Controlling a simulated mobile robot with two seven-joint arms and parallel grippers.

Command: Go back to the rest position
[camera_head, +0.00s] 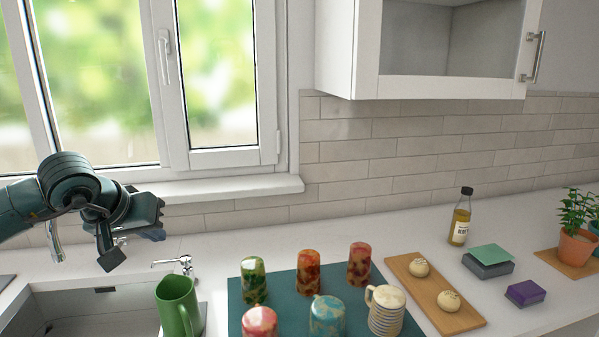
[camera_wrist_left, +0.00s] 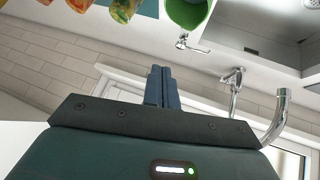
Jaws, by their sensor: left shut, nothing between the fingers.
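My left arm comes in from the left in the head view, and its gripper (camera_head: 152,234) is raised over the counter behind the sink, in front of the window. In the left wrist view the two fingers (camera_wrist_left: 162,88) are together, with nothing between them. The gripper is apart from the green pitcher (camera_head: 178,306) and the faucet below it. My right gripper does not show in either view.
A sink (camera_head: 95,305) lies below my left arm. A teal mat (camera_head: 290,283) holds several upside-down cups and a striped mug (camera_head: 386,312). A wooden board (camera_head: 432,300) with two round buns, a bottle (camera_head: 460,218) and a potted plant (camera_head: 577,240) stand right. An open cabinet (camera_head: 440,88) hangs above.

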